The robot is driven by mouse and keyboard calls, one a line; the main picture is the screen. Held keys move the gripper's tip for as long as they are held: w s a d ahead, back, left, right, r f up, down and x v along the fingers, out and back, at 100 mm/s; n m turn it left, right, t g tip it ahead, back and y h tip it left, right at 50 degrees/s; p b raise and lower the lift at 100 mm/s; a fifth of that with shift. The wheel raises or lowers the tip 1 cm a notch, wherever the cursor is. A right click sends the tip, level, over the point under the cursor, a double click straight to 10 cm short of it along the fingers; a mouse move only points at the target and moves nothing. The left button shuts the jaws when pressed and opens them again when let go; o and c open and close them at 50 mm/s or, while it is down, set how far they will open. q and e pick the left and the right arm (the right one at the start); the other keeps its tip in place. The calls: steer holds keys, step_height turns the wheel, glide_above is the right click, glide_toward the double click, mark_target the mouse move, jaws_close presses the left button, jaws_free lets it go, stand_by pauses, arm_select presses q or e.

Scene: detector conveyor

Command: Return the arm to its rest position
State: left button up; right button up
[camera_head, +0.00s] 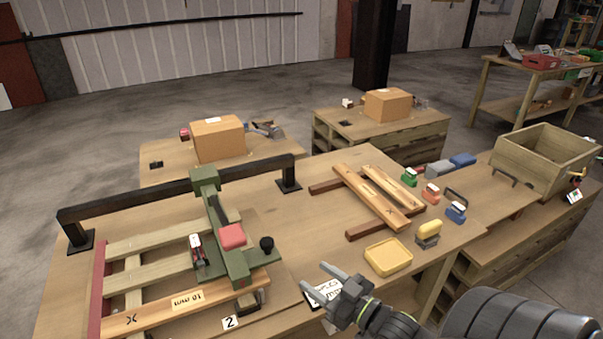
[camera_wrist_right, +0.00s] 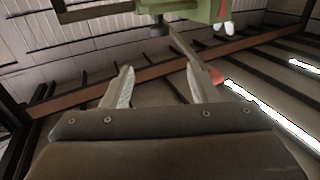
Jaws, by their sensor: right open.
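My right gripper (camera_head: 331,285) is in the head view at the lower middle, above the front part of the table. Its two fingers are spread with nothing between them. In the right wrist view my right gripper (camera_wrist_right: 155,88) also shows as two separate pale fingers with empty space between. My right arm (camera_head: 392,322) comes in from the lower right. A white card with dark marks (camera_head: 322,293) lies partly behind the gripper. My left gripper is not in either view.
A yellow tray (camera_head: 388,258) lies right of the gripper. Wooden planks (camera_head: 370,196) and several small coloured blocks lie behind. A wooden crate (camera_head: 507,172) stands far right.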

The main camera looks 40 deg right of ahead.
steer(key=s+a+f+m+g+h, duration=0.1)
steer(key=s+a+f+g+h, duration=0.2)
steer(key=s+g, duration=0.45)
steer(key=s+a+f+m+g+h, duration=0.1)
steer(key=s+a+f+g, duration=0.2)
steer(key=s+f+g, duration=0.35)
step_height(320, 180, down, 23)
steer(key=s+d+g, duration=0.2)
steer(key=s+a+f+y, duration=0.1)
steer(key=s+f, duration=1.3)
steer(key=f, duration=0.1)
steer(key=shift+s+a+f+g, duration=0.2)
steer(key=shift+f+g, duration=0.2)
